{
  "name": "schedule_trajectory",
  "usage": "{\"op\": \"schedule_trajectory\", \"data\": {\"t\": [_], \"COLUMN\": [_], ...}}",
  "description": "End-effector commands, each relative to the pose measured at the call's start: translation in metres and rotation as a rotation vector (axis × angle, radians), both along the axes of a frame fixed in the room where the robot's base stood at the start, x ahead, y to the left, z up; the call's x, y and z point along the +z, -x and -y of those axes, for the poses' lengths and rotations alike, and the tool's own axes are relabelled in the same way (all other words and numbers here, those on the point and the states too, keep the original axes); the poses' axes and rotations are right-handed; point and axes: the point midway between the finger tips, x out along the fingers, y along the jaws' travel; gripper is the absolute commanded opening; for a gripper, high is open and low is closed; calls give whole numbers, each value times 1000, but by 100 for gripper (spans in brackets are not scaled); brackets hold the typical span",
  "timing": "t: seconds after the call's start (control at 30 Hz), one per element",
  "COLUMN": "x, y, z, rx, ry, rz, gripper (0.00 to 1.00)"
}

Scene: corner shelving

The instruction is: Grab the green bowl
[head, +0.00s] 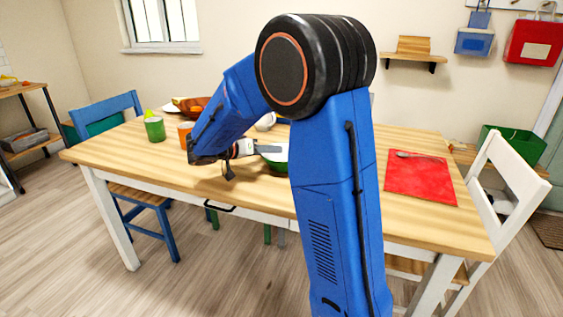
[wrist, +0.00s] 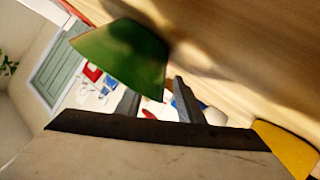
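The green bowl (head: 274,164) stands on the wooden table in the head view, partly hidden by my blue arm and gripper. It fills the upper left of the wrist view (wrist: 125,52), with its outer wall facing the camera and its base toward the table. My gripper (head: 268,148) is at the bowl, low over the table. In the wrist view my gripper (wrist: 154,96) shows two dark fingers apart with a gap between them. The left finger's tip overlaps the bowl's rim in the picture; I cannot tell whether they touch.
The wooden table (head: 130,152) also holds a green cup (head: 155,130), an orange cup (head: 185,131), a brown bowl (head: 191,104) with food and a red mat (head: 421,180) with a spoon. A white chair (head: 510,180) and a blue chair (head: 105,110) stand at the table.

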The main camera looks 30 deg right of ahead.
Motion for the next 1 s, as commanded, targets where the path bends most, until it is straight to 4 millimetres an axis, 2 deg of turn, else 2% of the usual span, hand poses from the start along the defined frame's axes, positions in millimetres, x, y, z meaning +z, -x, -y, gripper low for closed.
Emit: {"op": "schedule_trajectory", "data": {"t": [0.23, 0.27, 0.4, 0.77, 0.87, 1.0], "x": [-1, -1, -1, 0, 6, 23], "y": [-1, -1, -1, -1, -1, -1], "z": [4, 4, 4, 4, 4, 4], "rx": [1, 1, 1, 0, 0, 0], "ry": [0, 0, 0, -1, -1, 0], "rz": [1, 1, 1, 1, 3, 5], "gripper": [34, 32, 0, 0, 0, 0]}}
